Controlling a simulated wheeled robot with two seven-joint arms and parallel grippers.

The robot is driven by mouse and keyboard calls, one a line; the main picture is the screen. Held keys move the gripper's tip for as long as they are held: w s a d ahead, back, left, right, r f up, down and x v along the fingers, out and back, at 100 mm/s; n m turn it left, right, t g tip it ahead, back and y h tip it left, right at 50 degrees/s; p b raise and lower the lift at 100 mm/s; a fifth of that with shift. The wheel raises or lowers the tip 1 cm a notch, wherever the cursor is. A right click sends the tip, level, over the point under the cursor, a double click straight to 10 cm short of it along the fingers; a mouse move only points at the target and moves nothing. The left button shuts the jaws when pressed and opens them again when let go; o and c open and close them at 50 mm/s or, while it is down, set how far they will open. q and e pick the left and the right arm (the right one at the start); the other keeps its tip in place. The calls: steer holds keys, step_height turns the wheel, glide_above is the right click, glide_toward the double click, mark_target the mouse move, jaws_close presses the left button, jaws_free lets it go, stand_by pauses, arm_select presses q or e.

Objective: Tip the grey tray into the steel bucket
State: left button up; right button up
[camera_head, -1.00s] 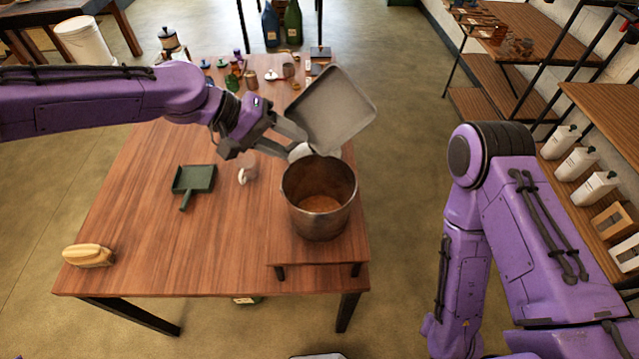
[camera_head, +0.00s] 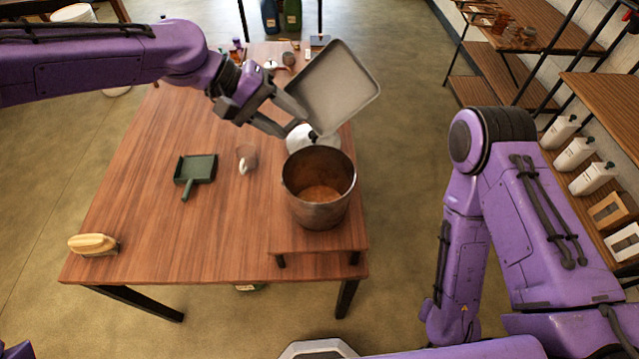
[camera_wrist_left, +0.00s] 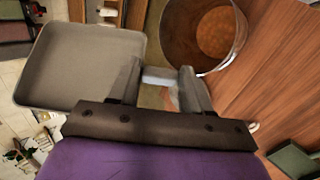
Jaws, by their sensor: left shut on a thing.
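The grey tray (camera_head: 332,88) is a shallow square tray held steeply tilted above the far side of the steel bucket. Its bare inner face shows, with nothing visible on it. My left gripper (camera_head: 290,116) is shut on the tray's near-left edge; the tray also shows in the left wrist view (camera_wrist_left: 82,65). The steel bucket (camera_head: 318,212) stands upright on a low wooden stand, with brown material inside at the bottom. In the left wrist view the bucket (camera_wrist_left: 205,62) is beside the tray, apart from it. My right gripper is out of view; only its arm shows.
Small items crowd the far end.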

arm_select(q)
steer(key=shift+w+a+n+g+y, duration=0.1)
steer(key=shift+n+g+y, duration=0.4)
steer(key=shift+g, duration=0.6)
steer(key=n+g, duration=0.1)
steer(key=g+y, duration=0.1)
steer(key=g, duration=0.1)
steer(key=shift+d+f+n, duration=0.15)
steer(key=shift+d+n, duration=0.1)
steer(key=shift+n, duration=0.15)
steer(key=n+g+y, duration=0.1)
steer(key=g, duration=0.2)
steer(key=shift+a, duration=0.15)
steer(key=shift+n+g, duration=0.5)
